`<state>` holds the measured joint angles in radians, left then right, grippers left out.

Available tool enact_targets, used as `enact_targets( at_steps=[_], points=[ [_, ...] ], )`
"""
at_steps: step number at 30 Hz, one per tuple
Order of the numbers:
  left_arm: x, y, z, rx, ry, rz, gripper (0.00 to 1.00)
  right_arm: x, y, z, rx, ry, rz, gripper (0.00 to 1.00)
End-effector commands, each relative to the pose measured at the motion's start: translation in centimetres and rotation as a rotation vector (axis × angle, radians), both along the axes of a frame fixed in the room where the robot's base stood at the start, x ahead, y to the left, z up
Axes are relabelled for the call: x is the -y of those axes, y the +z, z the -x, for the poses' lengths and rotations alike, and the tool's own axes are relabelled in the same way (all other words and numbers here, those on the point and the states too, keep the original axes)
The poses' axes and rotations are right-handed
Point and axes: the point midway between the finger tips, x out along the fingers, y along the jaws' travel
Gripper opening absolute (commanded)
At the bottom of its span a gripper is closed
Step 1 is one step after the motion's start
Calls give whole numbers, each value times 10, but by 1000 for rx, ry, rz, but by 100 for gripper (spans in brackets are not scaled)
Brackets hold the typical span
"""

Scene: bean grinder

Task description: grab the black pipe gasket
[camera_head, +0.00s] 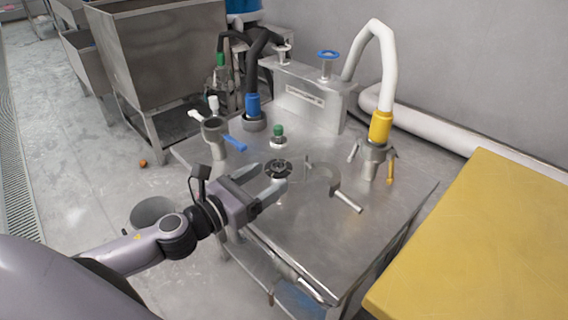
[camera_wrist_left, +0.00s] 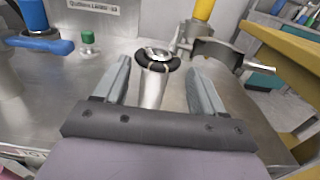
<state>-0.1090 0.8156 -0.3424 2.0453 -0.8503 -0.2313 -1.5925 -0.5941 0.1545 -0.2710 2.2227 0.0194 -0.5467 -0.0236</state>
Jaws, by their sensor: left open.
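The black pipe gasket (camera_head: 279,167) is a dark ring at the top of a short metal pipe on the steel table. In the left wrist view the gasket (camera_wrist_left: 172,65) shows beyond and between my fingers, with a shiny metal piece inside the ring and the metal pipe (camera_wrist_left: 152,92) below it. My left gripper (camera_head: 270,178) is open, close on the near left side of the gasket. Its two fingers (camera_wrist_left: 160,68) point toward the ring with gaps on both sides. Whether a finger touches the pipe, I cannot tell. My right gripper is not in view.
An open curved clamp (camera_head: 334,182) is right of the gasket. A green-knobbed fitting (camera_head: 278,136) and blue-handled valve (camera_head: 235,143) are behind it. A yellow-collared white hose (camera_head: 380,125) stands at the right. The steel table (camera_head: 330,235) is bare toward its front right.

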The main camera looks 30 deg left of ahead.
Motion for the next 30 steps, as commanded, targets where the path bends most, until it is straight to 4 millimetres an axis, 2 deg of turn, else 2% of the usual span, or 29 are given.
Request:
enact_targets(
  at_steps=[10,21,30],
  points=[
    [6,3,-20,2,1,3,70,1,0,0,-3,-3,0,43],
    [16,5,-56,0,2,3,70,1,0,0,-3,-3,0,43],
    [18,4,-62,-1,1,1,70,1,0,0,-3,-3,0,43]
  ],
)
